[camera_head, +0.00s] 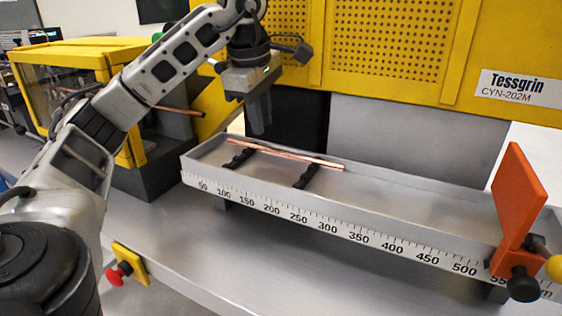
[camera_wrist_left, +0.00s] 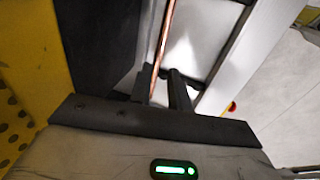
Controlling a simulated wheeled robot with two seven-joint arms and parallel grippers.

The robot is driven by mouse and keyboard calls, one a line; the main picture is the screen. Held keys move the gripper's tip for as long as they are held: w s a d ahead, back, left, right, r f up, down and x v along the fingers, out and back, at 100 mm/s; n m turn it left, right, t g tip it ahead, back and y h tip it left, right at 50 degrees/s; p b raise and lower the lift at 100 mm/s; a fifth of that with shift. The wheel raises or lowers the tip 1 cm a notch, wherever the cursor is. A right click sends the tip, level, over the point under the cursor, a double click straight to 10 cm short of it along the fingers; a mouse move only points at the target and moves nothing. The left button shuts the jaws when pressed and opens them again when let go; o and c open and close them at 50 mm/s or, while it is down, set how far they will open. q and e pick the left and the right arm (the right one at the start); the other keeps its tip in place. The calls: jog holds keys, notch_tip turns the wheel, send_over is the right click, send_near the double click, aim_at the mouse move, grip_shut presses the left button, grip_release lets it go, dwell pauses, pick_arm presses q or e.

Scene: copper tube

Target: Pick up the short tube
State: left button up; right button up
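A thin copper tube (camera_head: 290,154) lies across two black supports in the long grey tray, toward its left part. It looks like two lengths lying close together, but I cannot tell for sure. My left gripper (camera_head: 259,132) points down just above and behind the left part of the tube. In the left wrist view the tube (camera_wrist_left: 163,42) runs up from the gap between the two dark fingers (camera_wrist_left: 161,84). The fingers are apart, and I see no grip on the tube. My right gripper is not in view.
The tray (camera_head: 408,183) has a ruler along its front and an orange stop plate (camera_head: 519,205) at its right end. Another copper tube (camera_head: 180,111) sticks out of the yellow machine at left. A red button (camera_head: 119,272) is on the front edge. The tray's right half is clear.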

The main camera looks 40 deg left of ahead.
aim_at(262, 149)
pick_arm(q)
jog(key=shift+a+b+x, duration=0.2)
jog(key=shift+b+x, duration=0.05)
jog(key=shift+x, duration=1.1)
jog(key=shift+a+b+x, duration=0.2)
jog(key=shift+x, duration=1.2)
jog(key=shift+c, duration=0.3)
jog(key=shift+r, duration=0.1)
grip_shut()
